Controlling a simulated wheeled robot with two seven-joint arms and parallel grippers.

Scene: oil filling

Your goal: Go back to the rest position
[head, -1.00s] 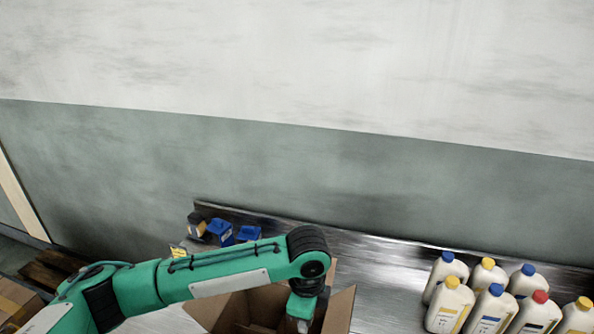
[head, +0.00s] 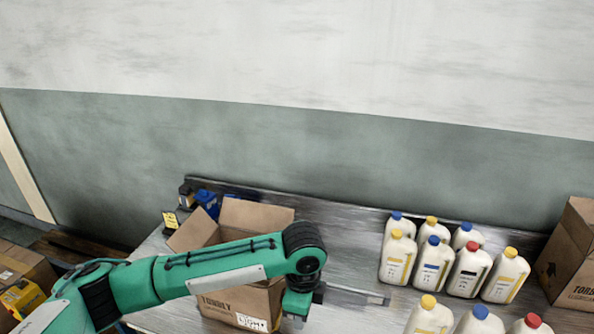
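My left arm comes in from the lower left, with its elbow bent in front of an open cardboard box (head: 228,300). My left gripper (head: 372,298) seems to be the thin grey part reaching right from the wrist, over the metal table just right of the box. It is small and blurred, so I cannot tell whether its fingers are open or shut. I see nothing hanging from it. Part of the box is hidden behind my arm. My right arm and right gripper are not in view.
Several white bottles with coloured caps (head: 433,264) stand in rows on the metal table (head: 345,232), right of my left arm. Another cardboard box (head: 575,262) is at the right edge. Small blue items (head: 207,199) stand behind the open box. A grey wall rises behind.

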